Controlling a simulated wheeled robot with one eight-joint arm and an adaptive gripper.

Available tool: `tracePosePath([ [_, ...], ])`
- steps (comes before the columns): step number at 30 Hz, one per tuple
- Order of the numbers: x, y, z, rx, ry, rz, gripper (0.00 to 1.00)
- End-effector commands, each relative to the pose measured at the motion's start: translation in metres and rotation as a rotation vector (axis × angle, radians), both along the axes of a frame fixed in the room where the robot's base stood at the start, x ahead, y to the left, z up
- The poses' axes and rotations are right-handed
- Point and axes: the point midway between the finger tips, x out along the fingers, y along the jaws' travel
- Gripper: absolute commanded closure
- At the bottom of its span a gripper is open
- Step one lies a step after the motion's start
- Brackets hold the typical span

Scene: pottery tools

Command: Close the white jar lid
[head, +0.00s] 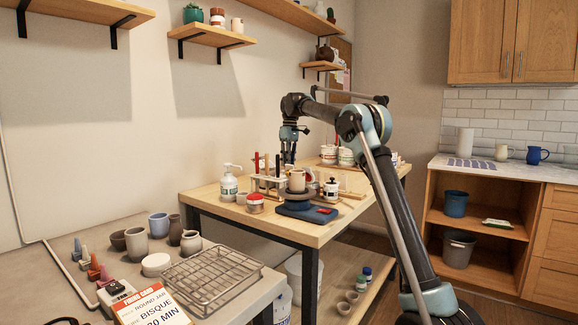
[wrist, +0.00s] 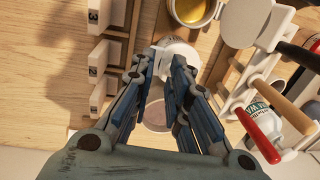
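In the wrist view, my gripper (wrist: 166,62) points down with its two blue-grey fingers apart. A white rounded thing (wrist: 176,48) shows at and just beyond the fingertips, partly hidden by them. I cannot tell whether it is the jar lid or whether the fingers touch it. A greyish round surface (wrist: 156,116) shows between the fingers. An open container with yellow contents (wrist: 194,9) stands beyond, with a pale disc (wrist: 240,22) beside it, perhaps a raised lid. In the head view, my gripper (head: 288,158) is low behind the tool rack, its tips hidden.
The tool rack (head: 268,184) with upright coloured handles stands close by; a red handle (wrist: 258,136) shows near my right finger. White blocks (wrist: 104,52) line the left in the wrist view.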

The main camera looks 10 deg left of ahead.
Motion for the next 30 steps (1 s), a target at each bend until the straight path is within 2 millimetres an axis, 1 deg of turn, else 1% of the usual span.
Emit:
tracePosePath([
  [10,0.004,-0.002,0.044,0.000,0.001,0.000,0.84],
  [15,0.006,-0.002,0.058,0.000,0.001,0.000,0.84],
  [21,0.007,-0.003,0.066,-0.001,0.001,0.000,0.84],
  [30,0.007,-0.003,0.067,0.000,0.001,0.000,0.84],
])
